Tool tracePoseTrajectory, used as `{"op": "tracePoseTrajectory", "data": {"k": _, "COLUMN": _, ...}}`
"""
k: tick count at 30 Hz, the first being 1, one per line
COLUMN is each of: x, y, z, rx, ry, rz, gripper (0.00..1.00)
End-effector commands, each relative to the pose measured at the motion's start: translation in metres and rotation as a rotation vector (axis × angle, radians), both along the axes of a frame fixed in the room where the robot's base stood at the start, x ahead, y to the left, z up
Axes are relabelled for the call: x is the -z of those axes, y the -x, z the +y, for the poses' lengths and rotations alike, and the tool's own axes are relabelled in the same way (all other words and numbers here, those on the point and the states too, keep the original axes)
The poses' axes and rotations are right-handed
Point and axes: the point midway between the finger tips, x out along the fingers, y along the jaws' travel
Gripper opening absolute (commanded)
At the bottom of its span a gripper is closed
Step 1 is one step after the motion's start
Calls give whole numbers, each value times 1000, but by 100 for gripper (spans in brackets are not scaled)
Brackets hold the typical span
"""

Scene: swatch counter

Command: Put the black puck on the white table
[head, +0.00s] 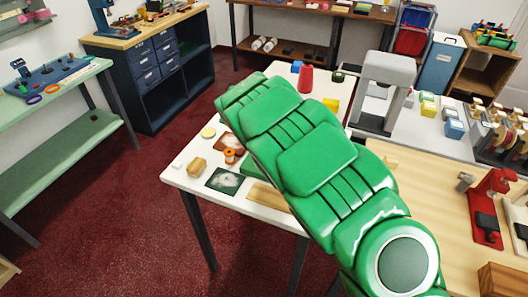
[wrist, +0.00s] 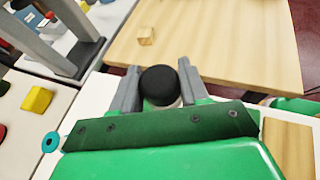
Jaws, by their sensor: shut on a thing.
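The black puck (wrist: 160,84) shows in the wrist view between the two grey fingers of my gripper (wrist: 160,92). The gripper is shut on it. A pale surface shows just below the puck. I cannot tell whether the puck touches it. The white table (head: 178,181) stands in the middle of the head view, and its top also shows in the wrist view (wrist: 98,92) left of the fingers. My green arm reaches across this table in the head view and hides part of it. The puck and fingertips are hidden there.
The white table carries a wooden block (head: 196,168), an orange spool (head: 230,157), a dark green picture (head: 223,180), a red bottle (head: 306,79) and a yellow block (head: 331,104). A wooden-topped table (wrist: 220,45) adjoins it. Bare white top shows at its left front corner.

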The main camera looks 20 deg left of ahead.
Motion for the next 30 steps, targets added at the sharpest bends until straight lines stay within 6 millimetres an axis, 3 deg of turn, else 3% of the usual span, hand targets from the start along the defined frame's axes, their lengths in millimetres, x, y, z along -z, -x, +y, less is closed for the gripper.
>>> {"op": "tracePoseTrajectory", "data": {"k": 1, "x": -6, "y": 1, "z": 22, "rx": -66, "ry": 2, "rz": -3, "gripper": 15}}
{"op": "tracePoseTrajectory", "data": {"k": 8, "x": -25, "y": 16, "z": 113, "rx": -339, "ry": 3, "rz": -5, "gripper": 15}}
{"op": "tracePoseTrajectory", "data": {"k": 18, "x": -35, "y": 73, "z": 241, "rx": -694, "ry": 4, "rz": -5, "gripper": 15}}
{"op": "tracePoseTrajectory", "data": {"k": 24, "x": -37, "y": 116, "z": 303, "rx": -869, "ry": 5, "rz": -5, "gripper": 15}}
{"op": "tracePoseTrajectory", "data": {"k": 30, "x": -37, "y": 148, "z": 339, "rx": -977, "ry": 3, "rz": -4, "gripper": 15}}
